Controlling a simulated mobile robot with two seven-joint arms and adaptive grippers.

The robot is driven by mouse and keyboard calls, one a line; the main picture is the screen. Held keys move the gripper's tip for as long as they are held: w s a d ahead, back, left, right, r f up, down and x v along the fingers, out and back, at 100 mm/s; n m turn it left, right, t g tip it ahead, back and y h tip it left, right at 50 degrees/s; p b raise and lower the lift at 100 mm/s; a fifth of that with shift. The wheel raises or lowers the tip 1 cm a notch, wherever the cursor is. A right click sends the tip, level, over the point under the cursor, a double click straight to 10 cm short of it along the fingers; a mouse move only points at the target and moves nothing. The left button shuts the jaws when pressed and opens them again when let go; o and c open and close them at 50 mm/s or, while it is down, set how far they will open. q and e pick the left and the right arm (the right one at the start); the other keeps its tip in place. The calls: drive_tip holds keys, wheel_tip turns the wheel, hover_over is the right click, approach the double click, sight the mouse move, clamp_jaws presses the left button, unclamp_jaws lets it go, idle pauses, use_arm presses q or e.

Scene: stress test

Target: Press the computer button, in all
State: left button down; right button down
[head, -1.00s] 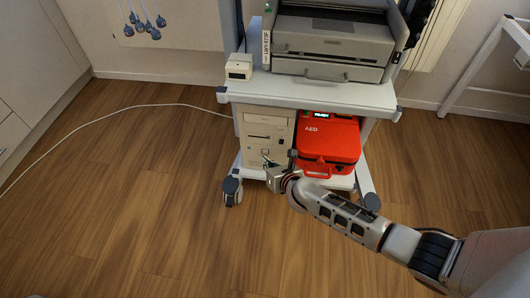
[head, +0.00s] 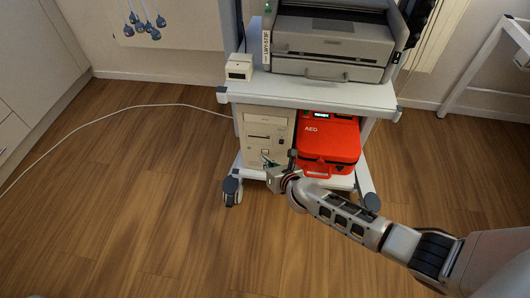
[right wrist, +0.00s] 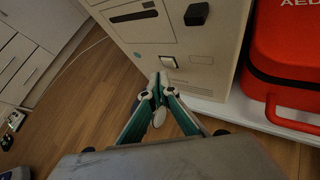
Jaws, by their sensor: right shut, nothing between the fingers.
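The computer (head: 267,128) is a beige tower on the lower shelf of a white cart. The right wrist view shows its front panel (right wrist: 145,37) with a drive slot, a black block (right wrist: 197,14) and a small pale square button (right wrist: 168,62) in a dark frame. My right gripper (head: 266,160) is in front of the lower part of the tower. In the right wrist view its fingertips (right wrist: 158,83) are together and empty, just below the pale button. I cannot tell whether they touch the panel. My left gripper is not in view.
A red AED case (head: 328,146) stands right beside the tower on the shelf. A grey printer (head: 330,45) and a small white box (head: 240,67) sit on the cart top (head: 310,92). A white cable (head: 130,107) runs across the floor at left. The floor in front is clear.

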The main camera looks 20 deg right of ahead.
drive_tip(key=shift+w, duration=0.1)
idle(0.3)
drive_tip(key=shift+w+d, duration=0.2)
drive_tip(key=shift+w, duration=0.1)
drive_tip(key=shift+w+d, duration=0.2)
drive_tip(key=shift+w, duration=0.1)
idle(0.9)
drive_tip(key=shift+s, duration=0.1)
drive_tip(key=shift+s+a, duration=0.4)
drive_tip(key=shift+s, duration=0.2)
drive_tip(key=shift+a, duration=0.1)
drive_tip(key=shift+s+a+p, duration=0.2)
drive_tip(key=shift+s+a, duration=0.25)
drive_tip(key=shift+s, duration=0.25)
drive_tip(key=shift+s+a+p, duration=0.25)
drive_tip(key=shift+s+a, duration=0.15)
drive_tip(key=shift+s, duration=0.25)
drive_tip(key=shift+s+a+p, duration=0.2)
drive_tip(key=shift+s+a, duration=0.25)
drive_tip(key=shift+s, duration=0.25)
